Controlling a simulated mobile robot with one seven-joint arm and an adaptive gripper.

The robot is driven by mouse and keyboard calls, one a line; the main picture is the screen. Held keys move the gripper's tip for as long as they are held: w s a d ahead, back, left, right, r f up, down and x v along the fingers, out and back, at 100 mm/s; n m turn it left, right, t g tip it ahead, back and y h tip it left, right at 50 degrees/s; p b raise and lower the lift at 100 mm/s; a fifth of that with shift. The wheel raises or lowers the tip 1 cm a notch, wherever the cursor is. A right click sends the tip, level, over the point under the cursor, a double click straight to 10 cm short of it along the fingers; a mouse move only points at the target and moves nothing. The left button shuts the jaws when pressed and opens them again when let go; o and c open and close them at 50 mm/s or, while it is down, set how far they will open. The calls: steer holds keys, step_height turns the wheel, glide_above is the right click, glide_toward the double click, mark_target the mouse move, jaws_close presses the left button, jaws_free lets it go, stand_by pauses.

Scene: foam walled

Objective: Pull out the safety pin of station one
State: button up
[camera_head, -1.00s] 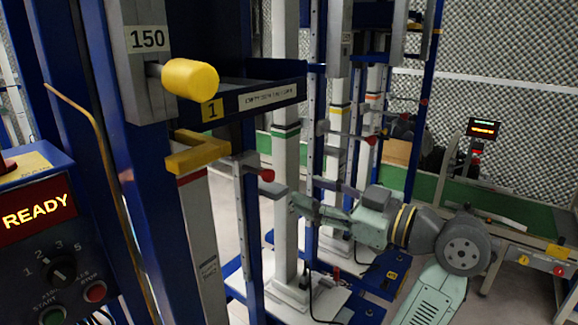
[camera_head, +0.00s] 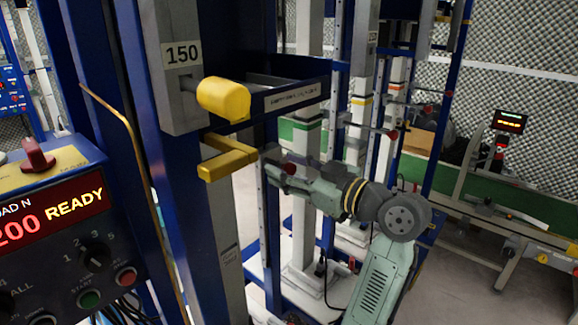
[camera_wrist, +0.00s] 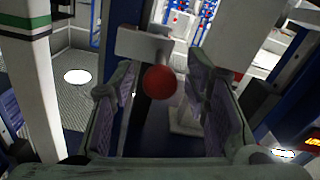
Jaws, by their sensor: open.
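A red ball knob (camera_wrist: 159,82) sits in front of a grey block (camera_wrist: 143,43) in the wrist view. In the head view the red knob (camera_head: 289,168) shows partly, beside my gripper (camera_head: 272,166). My gripper (camera_wrist: 160,68) is open, with one finger on each side of the knob in the wrist view. I cannot tell if the fingers touch it. A yellow cylindrical handle (camera_head: 224,99) and a yellow bracket (camera_head: 228,161) are on the near column, left of my gripper.
A control panel (camera_head: 60,235) reading READY stands at the left. Blue posts and white columns (camera_head: 308,130) stand close around my arm. A green conveyor (camera_head: 475,175) is at the right. Some grey floor (camera_head: 450,275) is free at the lower right.

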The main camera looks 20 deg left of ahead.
jaws_close()
stand_by(0.5)
stand_by(0.3)
